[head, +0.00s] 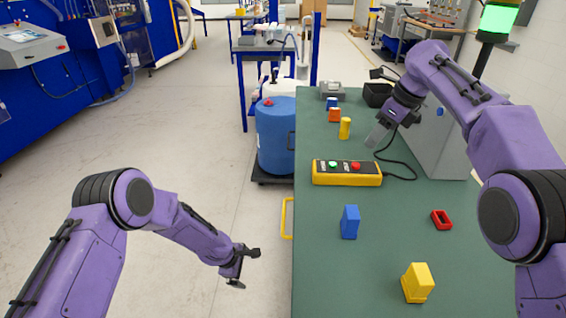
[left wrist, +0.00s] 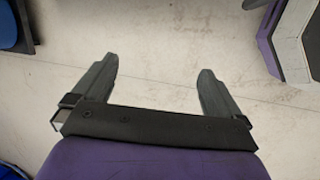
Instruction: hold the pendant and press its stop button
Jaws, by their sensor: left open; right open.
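The pendant (head: 347,179) is a yellow box with a black top face, lying on the green table. It has a green button (head: 333,165) and a red button (head: 356,166) on top. A black cable runs from its right end. My right gripper (head: 378,136) is open above the table, behind and to the right of the pendant and apart from it; its fingers are hard to make out. My left gripper (head: 240,268) is open and empty over the floor, left of the table. In the left wrist view its two fingers (left wrist: 158,68) are spread over bare floor.
On the green table (head: 320,270) stand a blue block (head: 350,222), a yellow block (head: 418,282) and a red ring-like piece (head: 441,219). Smaller blocks and a black bin (head: 377,95) are farther back. A grey box (head: 440,145) stands at right. A blue drum (head: 276,140) is beside the table.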

